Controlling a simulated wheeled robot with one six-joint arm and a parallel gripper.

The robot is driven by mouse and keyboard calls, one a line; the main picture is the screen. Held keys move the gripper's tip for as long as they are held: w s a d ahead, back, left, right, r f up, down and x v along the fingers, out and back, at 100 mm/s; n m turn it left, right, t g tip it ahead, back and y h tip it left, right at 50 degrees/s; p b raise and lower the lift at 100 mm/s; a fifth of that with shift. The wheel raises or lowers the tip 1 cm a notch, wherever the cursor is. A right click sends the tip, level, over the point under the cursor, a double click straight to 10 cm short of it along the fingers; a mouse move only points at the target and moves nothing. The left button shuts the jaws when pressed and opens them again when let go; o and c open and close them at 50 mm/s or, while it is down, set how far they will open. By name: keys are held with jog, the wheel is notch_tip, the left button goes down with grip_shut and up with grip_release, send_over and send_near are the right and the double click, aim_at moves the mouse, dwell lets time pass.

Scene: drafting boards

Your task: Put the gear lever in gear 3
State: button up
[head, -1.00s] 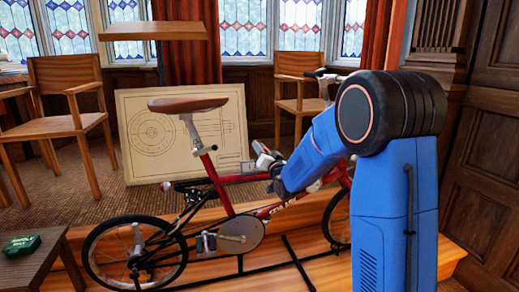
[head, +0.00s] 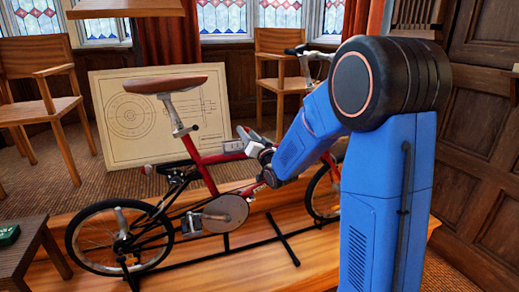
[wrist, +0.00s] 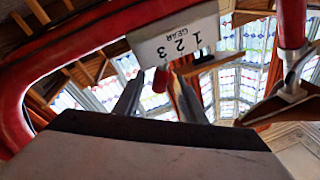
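A pale gear plate (wrist: 173,42) marked GEAR 1 2 3 is fixed to the red bicycle frame, seen close in the wrist view. A small red lever tip (wrist: 161,78) shows just under the plate; I cannot tell which number it stands at. My gripper (wrist: 157,88) is open, its two dark fingers apart on either side of the lever tip in that view. I cannot tell whether they touch it. In the head view my gripper (head: 245,134) is beside the red bicycle (head: 205,174), near the plate, and the lever is too small to make out.
The bicycle stands on a wooden platform (head: 275,236). A drafting board (head: 130,118) with a drawing and two wooden chairs (head: 42,102) are behind it. A dark low table (head: 28,250) is at the left. The red frame tube (wrist: 85,30) passes close to my gripper.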

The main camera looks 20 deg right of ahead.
jog(key=v, duration=1.1)
jog(key=shift+s, duration=0.35)
jog(key=shift+f, duration=0.1)
jog(key=s+f+n+g, duration=0.1)
jog(key=s+g, duration=0.4)
jog(key=s, duration=0.8)
jog(key=s+a+f+n+g+h, duration=0.1)
jog(key=s+f+g, duration=0.3)
jog(key=s, duration=0.9)
jog(key=s+f+n+g+h, duration=0.1)
jog(key=s+g, duration=0.5)
jog(key=s, duration=0.7)
jog(key=shift+a+f+n, duration=0.2)
jog(key=shift+f+n, duration=0.4)
jog(key=shift+f, duration=0.2)
